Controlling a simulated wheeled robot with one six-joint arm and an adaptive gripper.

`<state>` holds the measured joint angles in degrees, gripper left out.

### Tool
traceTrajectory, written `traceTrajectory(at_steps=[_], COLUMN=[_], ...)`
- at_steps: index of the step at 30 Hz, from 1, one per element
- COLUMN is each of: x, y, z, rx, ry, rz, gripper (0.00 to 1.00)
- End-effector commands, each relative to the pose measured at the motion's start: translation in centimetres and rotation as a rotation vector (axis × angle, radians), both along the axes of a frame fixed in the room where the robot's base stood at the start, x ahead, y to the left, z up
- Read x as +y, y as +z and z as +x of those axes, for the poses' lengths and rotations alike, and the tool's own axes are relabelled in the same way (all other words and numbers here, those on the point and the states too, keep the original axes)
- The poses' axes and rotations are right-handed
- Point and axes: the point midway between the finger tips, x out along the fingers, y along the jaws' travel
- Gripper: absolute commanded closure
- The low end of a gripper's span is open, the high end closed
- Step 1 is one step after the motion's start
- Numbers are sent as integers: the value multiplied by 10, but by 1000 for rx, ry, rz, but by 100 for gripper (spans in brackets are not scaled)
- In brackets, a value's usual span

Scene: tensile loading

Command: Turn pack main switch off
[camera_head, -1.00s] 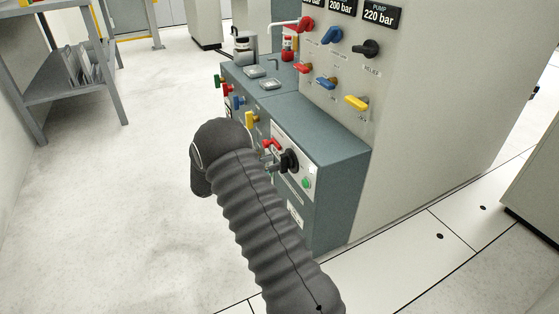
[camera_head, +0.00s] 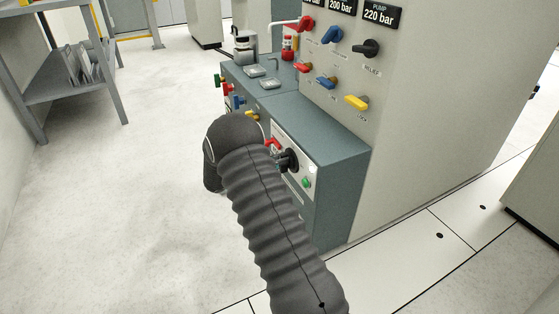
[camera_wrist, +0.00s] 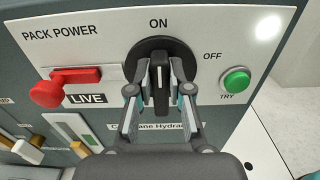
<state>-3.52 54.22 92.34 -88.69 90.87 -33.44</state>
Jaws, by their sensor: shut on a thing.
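The main switch is a black rotary knob (camera_wrist: 159,70) on the white PACK POWER plate (camera_wrist: 105,22). Its bar stands upright and its white mark points up at ON; OFF is printed to the right. In the head view the dark knob (camera_head: 289,159) shows on the cabinet's front, and my arm hides most of the gripper.
A red lever (camera_wrist: 75,76) lies horizontal above the LIVE label, left of the knob. A green TRY button (camera_wrist: 236,81) sits to its right. Colored levers (camera_head: 357,102) line the tall panel above the teal cabinet (camera_head: 335,150). Open floor lies left.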

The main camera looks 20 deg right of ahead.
Motion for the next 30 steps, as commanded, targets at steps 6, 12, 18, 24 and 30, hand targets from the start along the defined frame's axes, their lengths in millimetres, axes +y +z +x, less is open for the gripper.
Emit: traceTrajectory(at_steps=[6, 12, 18, 24, 30], x=[0, 0, 0, 0, 0], y=[-1, -3, -6, -8, -10], z=[0, -2, -5, -9, -12], rx=[-24, -114, -272, -463, -653], ry=[0, 0, 0, 0, 0], rz=[1, 4, 9, 16, 22], gripper=[100, 100, 100, 100, 100])
